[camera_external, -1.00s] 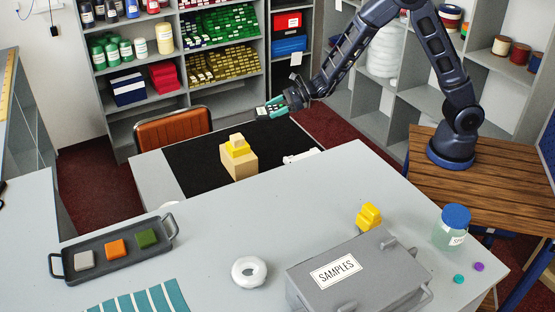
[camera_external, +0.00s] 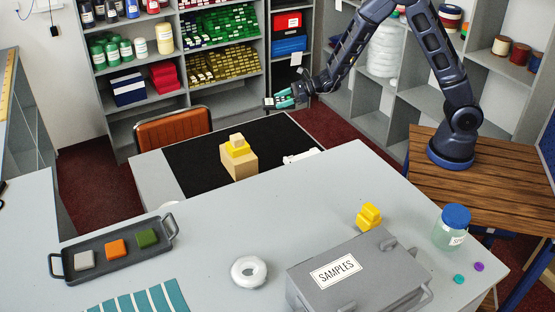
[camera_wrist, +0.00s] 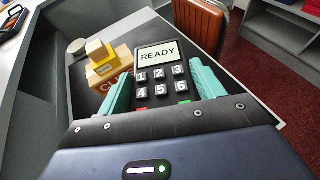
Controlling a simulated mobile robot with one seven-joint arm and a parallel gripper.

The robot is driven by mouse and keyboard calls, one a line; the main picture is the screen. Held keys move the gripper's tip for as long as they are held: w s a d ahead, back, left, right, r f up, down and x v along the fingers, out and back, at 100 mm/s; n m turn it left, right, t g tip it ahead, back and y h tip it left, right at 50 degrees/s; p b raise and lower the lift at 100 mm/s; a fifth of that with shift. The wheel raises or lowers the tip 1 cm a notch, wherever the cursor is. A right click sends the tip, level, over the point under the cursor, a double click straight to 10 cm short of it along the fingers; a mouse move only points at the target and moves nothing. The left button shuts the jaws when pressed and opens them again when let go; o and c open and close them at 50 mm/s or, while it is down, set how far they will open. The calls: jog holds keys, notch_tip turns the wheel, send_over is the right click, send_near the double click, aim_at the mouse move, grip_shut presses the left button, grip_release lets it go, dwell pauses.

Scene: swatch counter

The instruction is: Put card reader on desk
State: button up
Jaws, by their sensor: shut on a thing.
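The card reader (camera_wrist: 160,62) is dark, with a screen reading READY and white number keys. My gripper (camera_wrist: 163,90) is shut on it, with a teal finger on each side. In the external view the card reader (camera_external: 278,102) and my gripper (camera_external: 290,96) are raised near the back edge of the lower desk (camera_external: 150,178), which has a black mat (camera_external: 195,155) on top. The card reader looks nearly level there, apart from the desk surface. The reader's lower keys are partly hidden by my gripper in the wrist view.
A tan box with yellow blocks (camera_external: 238,160) stands on the mat. An orange chair (camera_external: 173,130) is behind the desk. A white object (camera_external: 300,156) lies at the desk's right side. The nearer grey counter (camera_external: 330,200) holds a tray, a tape roll, a samples case and a jar.

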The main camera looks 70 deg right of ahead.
aim_at(281, 153)
jog(key=s+a+r+n+g+y, duration=0.25)
jog(key=a+n+y, duration=0.25)
jog(key=a, duration=0.3)
jog(key=shift+g, duration=0.25)
jog(key=f, duration=2)
jog(key=shift+w+a, duration=0.15)
jog(key=shift+w, duration=0.25)
jog(key=shift+f, duration=0.1)
jog(key=o, duration=1.3)
